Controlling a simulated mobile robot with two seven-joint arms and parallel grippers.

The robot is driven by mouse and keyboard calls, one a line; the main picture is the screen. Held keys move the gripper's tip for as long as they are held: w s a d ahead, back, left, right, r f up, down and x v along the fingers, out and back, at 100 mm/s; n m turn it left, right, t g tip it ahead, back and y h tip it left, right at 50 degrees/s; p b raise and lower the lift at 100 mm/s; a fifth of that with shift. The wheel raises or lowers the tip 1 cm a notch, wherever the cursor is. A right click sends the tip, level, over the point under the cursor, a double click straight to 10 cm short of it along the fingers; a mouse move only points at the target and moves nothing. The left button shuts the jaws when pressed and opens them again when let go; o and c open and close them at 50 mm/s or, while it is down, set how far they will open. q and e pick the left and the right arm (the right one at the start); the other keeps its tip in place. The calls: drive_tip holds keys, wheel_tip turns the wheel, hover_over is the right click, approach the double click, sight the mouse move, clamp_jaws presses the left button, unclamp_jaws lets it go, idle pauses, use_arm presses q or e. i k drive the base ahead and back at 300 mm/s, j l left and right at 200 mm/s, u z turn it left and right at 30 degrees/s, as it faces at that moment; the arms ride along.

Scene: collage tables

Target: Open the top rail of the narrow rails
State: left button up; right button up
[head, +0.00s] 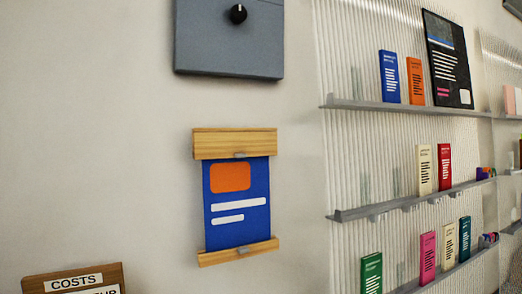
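A blue poster (236,203) with an orange block and white bars hangs on the wall between two wooden rails. The top rail (234,145) is light wood, with a small grey clip or latch (239,155) at its lower middle. The bottom rail (238,252) is thinner, with a similar small grey piece at its middle. The poster's upper edge is hidden at the top rail. I cannot tell whether the top rail is open or shut. Neither of my grippers is in view.
A grey box with a black knob (238,14) is on the wall above. To the right, a ribbed panel carries grey shelves (400,107) with several coloured booklets. A wooden "COSTS" board (75,276) is at lower left.

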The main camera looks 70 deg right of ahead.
sight(218, 145)
drive_tip(key=z, duration=1.6)
